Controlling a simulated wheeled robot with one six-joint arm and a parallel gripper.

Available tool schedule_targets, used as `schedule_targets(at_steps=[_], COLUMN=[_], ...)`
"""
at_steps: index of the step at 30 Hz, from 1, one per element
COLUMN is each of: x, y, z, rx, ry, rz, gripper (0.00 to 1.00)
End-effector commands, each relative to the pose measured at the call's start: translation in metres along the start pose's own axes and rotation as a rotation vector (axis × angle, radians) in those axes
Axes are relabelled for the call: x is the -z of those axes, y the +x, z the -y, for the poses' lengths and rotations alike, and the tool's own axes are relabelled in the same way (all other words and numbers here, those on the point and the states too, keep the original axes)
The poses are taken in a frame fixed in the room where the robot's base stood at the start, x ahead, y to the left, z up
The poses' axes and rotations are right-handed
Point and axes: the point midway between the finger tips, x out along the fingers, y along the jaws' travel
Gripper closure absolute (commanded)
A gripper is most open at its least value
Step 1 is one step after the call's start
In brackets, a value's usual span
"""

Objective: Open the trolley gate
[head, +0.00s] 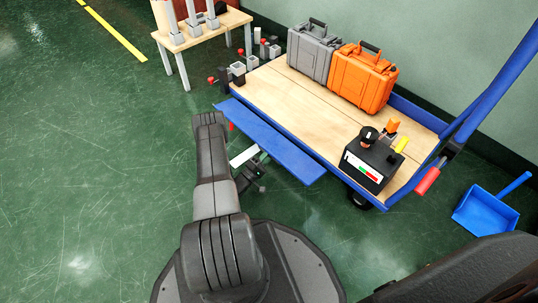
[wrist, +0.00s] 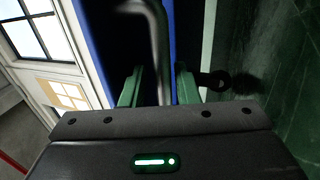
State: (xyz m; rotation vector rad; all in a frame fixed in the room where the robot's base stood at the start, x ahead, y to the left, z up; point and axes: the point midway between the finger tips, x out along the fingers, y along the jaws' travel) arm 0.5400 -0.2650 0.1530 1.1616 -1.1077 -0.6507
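The trolley (head: 290,100) has a blue frame and a wooden deck. Its gate, a long blue panel (head: 270,141), lies along the near side and appears tilted outward from the deck; its exact angle is hard to tell. My gripper (head: 250,176) is low beside the gate's outer side, partly hidden by my arm. In the wrist view my gripper's two green fingers (wrist: 159,75) stand apart. A grey bent bar (wrist: 160,40), apparently a handle, runs between them in front of a blue surface. Dark gaps show beside the bar; contact cannot be told.
A grey case (head: 312,52), an orange case (head: 362,78) and a black box (head: 368,161) stand on the deck. A small wooden table (head: 205,28) is at the back left. A blue dustpan (head: 485,213) lies at right. Green floor at left is clear.

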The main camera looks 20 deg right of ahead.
Motion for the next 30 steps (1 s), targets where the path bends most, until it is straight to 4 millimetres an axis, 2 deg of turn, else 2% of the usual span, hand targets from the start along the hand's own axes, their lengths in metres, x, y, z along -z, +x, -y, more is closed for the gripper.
schedule_targets(at_steps=[7,19,23,30], x=[0.001,0.001,0.001,0.000], y=[-0.007,-0.068,-0.075,-0.075], z=[-0.003,0.001,0.001,0.000], rx=[-0.004,-0.001,-0.001,0.000], ry=[0.001,0.000,0.000,0.000], rz=[0.000,-0.002,-0.001,0.000], gripper=[0.66,0.66,0.66,0.66])
